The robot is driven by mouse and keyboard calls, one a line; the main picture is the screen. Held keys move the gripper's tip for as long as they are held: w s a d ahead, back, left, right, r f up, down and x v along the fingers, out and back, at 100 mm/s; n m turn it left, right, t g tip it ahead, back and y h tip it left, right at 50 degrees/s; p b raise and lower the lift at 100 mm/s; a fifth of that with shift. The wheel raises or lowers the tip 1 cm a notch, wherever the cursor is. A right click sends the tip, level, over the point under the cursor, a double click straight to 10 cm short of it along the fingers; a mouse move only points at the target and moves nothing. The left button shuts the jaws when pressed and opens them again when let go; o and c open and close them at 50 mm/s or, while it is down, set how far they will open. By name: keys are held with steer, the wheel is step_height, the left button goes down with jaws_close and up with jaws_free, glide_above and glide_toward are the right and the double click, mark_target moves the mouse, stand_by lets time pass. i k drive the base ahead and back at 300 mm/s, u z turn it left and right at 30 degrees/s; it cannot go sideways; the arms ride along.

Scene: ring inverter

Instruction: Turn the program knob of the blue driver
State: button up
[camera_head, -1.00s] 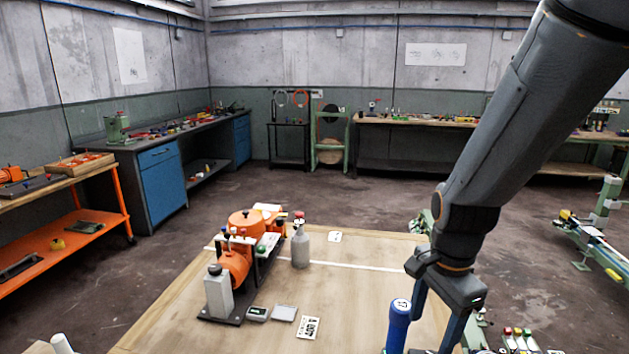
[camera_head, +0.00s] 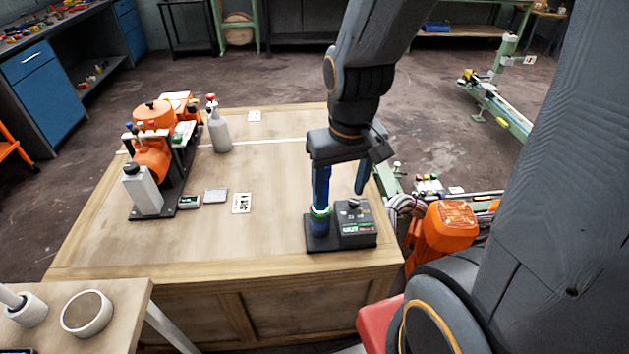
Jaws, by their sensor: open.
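The blue driver (camera_head: 320,192) is an upright blue cylinder with a green and white ring low on it. It stands at the left of a black base near the table's front right. On the base's right is a dark box (camera_head: 357,226) with green and white markings and a small dark knob (camera_head: 353,204) on top. I cannot tell if this is the program knob. My gripper (camera_head: 340,192) points down over the base with its fingers apart. Its left finger overlaps the blue cylinder, partly hiding it; contact cannot be told. Its right finger is above the box's back right.
An orange machine (camera_head: 152,158) and a grey bottle (camera_head: 220,133) stand on the left of the wooden table (camera_head: 240,240). A small grey pad (camera_head: 215,195) and a printed card (camera_head: 242,203) lie mid-table. An orange motor (camera_head: 444,226) sits beyond the right edge.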

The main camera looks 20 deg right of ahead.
mark_target(353, 203)
steer(key=u, duration=0.25)
steer(key=k, duration=1.05)
steer(key=z, duration=0.65)
steer(key=i, duration=1)
